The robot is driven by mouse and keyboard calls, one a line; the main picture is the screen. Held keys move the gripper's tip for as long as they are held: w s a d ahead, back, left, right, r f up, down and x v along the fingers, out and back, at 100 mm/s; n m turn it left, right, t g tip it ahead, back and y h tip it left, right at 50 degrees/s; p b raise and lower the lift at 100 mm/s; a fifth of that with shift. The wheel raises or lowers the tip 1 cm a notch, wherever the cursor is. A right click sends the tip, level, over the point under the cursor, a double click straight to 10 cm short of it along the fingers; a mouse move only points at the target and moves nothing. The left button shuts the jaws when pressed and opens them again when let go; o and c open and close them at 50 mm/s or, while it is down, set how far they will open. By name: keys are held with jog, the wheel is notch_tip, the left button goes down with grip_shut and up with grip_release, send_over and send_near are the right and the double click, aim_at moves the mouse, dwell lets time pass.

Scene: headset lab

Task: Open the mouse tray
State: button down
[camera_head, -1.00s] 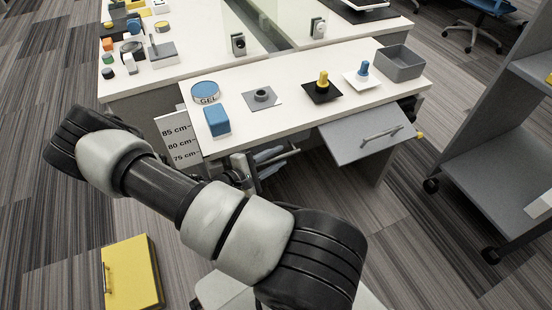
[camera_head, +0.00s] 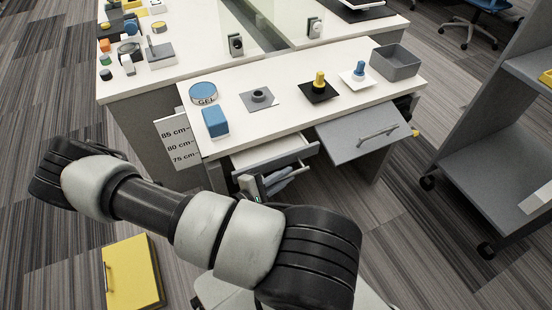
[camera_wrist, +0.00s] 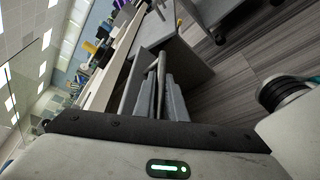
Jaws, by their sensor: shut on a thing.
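A shallow tray (camera_head: 273,153) under the left part of the white desk stands pulled out, with its grey front facing me. I take it for the mouse tray. Its inside looks pale and empty where it shows. My gripper (camera_head: 285,177) is just below and in front of the tray front, partly hidden by my arm. In the wrist view my gripper (camera_wrist: 162,68) has its fingers close together, shut at the tray front; the handle itself is hard to make out.
A grey panel (camera_head: 350,142) with a bar handle stands out from the desk's right part. On the desk (camera_head: 290,118) are a blue block (camera_head: 215,122), a gel tin (camera_head: 203,92) and a grey bin (camera_head: 397,62). A grey shelf cart (camera_head: 480,175) stands right; a yellow case (camera_head: 132,272) lies on the floor.

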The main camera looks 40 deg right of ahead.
jog(key=s, duration=0.2)
jog(key=s+a, duration=0.1)
jog(key=s, duration=0.2)
jog(key=shift+a+p, duration=0.15)
jog(key=shift+p, duration=0.15)
jog(key=c, duration=1.8)
grip_release()
jog(key=p+v, duration=0.1)
jog(key=v, duration=1.6)
jog(key=shift+s+a+r+p, duration=0.1)
jog(key=shift+a+r+p, duration=0.1)
jog(key=shift+p, duration=0.2)
